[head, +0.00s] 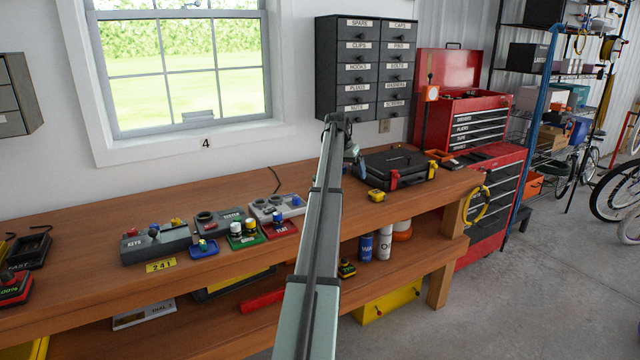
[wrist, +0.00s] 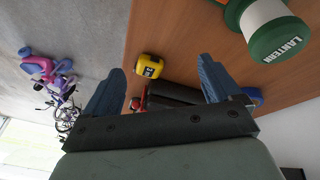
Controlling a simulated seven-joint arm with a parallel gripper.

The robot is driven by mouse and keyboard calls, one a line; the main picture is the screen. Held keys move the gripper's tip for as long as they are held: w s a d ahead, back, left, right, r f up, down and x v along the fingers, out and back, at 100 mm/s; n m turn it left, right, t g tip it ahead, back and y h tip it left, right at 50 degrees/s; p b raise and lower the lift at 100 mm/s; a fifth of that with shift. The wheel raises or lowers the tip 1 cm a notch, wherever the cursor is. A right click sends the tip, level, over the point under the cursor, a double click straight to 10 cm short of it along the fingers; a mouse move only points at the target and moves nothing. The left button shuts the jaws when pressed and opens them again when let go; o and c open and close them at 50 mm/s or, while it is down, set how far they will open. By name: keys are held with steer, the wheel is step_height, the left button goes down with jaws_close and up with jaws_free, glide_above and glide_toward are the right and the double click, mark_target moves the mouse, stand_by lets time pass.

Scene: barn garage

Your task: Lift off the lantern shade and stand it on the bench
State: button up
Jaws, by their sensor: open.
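In the wrist view a green and white lantern (wrist: 262,14) is at the top right, with a green band reading "LANTERN". It is cut off by the picture edge, and I cannot tell where its shade begins. I cannot make the lantern out in the head view. My gripper (wrist: 160,88) is open, with two blue fingers apart and nothing held between them. The lantern lies off to the right of the fingers, not touching them. The wooden bench (head: 90,225) runs along the wall; it also shows in the wrist view (wrist: 180,30).
A yellow tape measure (head: 376,196) and a black case (head: 394,165) are at the bench's right end. Several control boxes, including a grey one (head: 158,246), stand at the middle. The left back of the bench is bare. A drawer cabinet (head: 366,65) hangs above.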

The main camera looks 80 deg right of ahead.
steer(key=w+d+r+m+t, duration=0.1)
steer(key=w+r, duration=0.1)
steer(key=w, duration=0.5)
steer(key=w+r+m, duration=0.1)
steer(key=w+r, duration=0.1)
steer(key=w, duration=0.5)
steer(key=x, duration=0.8)
steer(key=shift+w+d, duration=0.1)
steer(key=shift+d, duration=0.05)
steer(key=shift+d+x, duration=0.15)
steer(key=shift+x, duration=1.3)
steer(key=shift+d+x, duration=0.15)
steer(key=shift+x, duration=1.35)
steer(key=shift+r, duration=0.1)
steer(key=shift+c, duration=0.2)
steer(key=c, duration=1.1)
